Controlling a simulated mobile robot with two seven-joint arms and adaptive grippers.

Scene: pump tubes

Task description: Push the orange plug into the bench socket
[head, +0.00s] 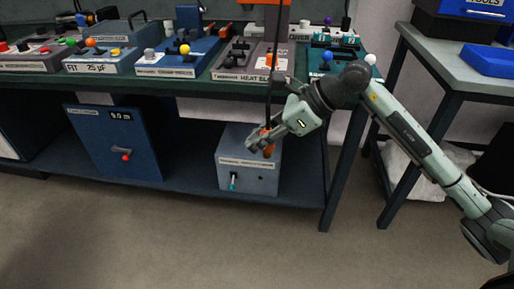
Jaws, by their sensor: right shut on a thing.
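My right gripper (258,143) reaches in from the right, in front of the bench, and is shut on the orange plug (268,151). Orange shows just above and below the fingers; the fingers hide the rest. A black cord (268,108) hangs down to the plug from above. Behind and below the gripper, a grey box (226,160) with a white label stands on the lower shelf. The plug overlaps the box's upper front in the picture; I cannot tell whether they touch. I cannot clearly make out the bench socket. My left gripper is not in view.
The green bench top (208,77) carries several labelled units with coloured knobs. A blue box (112,140) with a red-tipped lever stands on the lower shelf (190,185) at left. A side table (455,62) with blue trays is at right. The floor in front is clear.

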